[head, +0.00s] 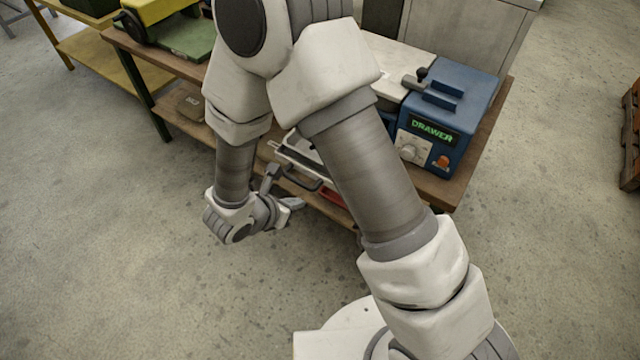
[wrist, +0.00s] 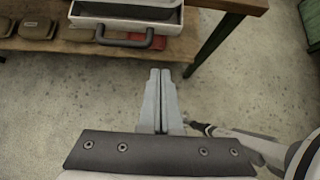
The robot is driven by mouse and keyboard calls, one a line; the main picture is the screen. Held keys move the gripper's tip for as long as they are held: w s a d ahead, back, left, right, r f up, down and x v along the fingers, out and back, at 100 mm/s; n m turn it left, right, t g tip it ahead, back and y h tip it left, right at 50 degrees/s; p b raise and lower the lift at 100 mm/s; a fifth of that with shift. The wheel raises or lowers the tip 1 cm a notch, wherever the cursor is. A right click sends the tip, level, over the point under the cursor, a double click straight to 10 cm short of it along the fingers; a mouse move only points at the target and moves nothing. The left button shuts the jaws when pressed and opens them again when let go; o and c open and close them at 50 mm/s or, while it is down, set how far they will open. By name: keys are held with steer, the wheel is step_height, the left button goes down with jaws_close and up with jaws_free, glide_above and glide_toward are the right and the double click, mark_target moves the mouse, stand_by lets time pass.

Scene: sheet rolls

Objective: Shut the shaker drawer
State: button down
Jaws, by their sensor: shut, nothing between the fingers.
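The shaker (head: 445,120) is a blue machine with a lit "DRAWER" display on the bench. Its pale drawer (head: 288,156) stands pulled out past the bench's front edge, partly hidden behind my arm. The drawer (wrist: 172,28) also shows at the top of the wrist view, with a dark bar handle (wrist: 125,43) on its front. My gripper (wrist: 160,72) is shut and empty. Its fingertips are just below and right of the handle in the wrist view, apart from it. In the head view, my gripper (head: 298,203) is in front of the drawer.
A bench leg (wrist: 215,42) stands right of the drawer in the wrist view. The concrete floor in front is clear.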

steer(key=w+d+r+p+x, duration=0.1)
steer(key=r+x, duration=0.1)
steer(key=x, duration=1)
steer(key=shift+w+d, duration=0.25)
steer(key=shift+w, duration=0.15)
